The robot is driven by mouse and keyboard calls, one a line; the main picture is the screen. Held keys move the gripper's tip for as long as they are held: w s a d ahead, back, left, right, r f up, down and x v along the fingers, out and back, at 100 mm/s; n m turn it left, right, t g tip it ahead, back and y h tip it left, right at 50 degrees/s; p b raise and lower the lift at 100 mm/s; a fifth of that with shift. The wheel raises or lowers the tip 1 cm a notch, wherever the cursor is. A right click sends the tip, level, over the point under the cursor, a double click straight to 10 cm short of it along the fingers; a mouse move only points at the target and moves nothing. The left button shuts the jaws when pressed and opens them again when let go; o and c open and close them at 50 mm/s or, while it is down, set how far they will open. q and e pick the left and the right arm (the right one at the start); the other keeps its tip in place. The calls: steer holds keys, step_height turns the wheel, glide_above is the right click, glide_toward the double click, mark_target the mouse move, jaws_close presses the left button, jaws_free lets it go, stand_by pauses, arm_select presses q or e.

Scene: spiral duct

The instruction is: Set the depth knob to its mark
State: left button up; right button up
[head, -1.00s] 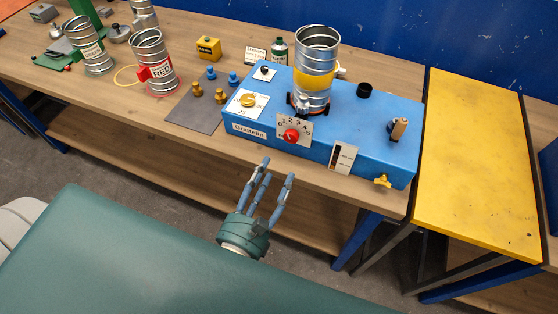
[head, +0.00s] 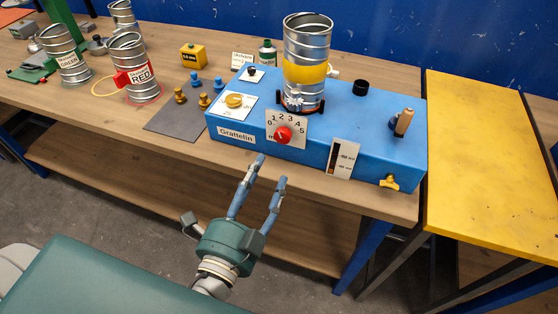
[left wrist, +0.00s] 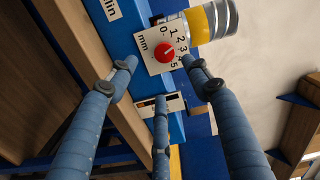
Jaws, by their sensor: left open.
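The red depth knob (head: 283,135) sits on a white dial plate (head: 299,122) marked 0 to 5 and mm, on the front of the blue Grattelin machine (head: 385,155). In the left wrist view the knob (left wrist: 165,52) lies ahead between the fingertips, with the numbers around it. Its exact setting is too small to read. My left gripper (head: 269,172) is open and empty, in front of the machine and below the knob, apart from it. Its three fingers also show in the left wrist view (left wrist: 160,78). My right gripper is not in view.
A metal duct with a yellow band (head: 306,73) stands on the machine above the dial. A yellow knob (head: 234,100), a gauge (head: 342,158) and a yellow valve handle (head: 389,182) are nearby. More ducts stand at left. A yellow table (head: 485,150) is at right.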

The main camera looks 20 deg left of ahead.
mark_target(281, 138)
arm_select(q)
steer(key=w+n+p, duration=0.1)
steer(key=w, duration=0.2)
steer(key=w+n+p, duration=0.1)
steer(key=w, duration=0.2)
steer(key=w+n+p, duration=0.1)
steer(key=w+p, duration=0.1)
steer(key=w, duration=0.1)
steer(key=shift+w+d+r+n, duration=0.2)
steer(key=shift+w+r+n, duration=0.1)
steer(key=shift+r, duration=0.1)
steer(key=shift+w+f, duration=0.15)
steer(key=shift+w, duration=0.4)
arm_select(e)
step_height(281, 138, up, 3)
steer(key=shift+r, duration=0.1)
arm_select(q)
steer(key=c, duration=1.1)
steer(key=shift+c, duration=0.2)
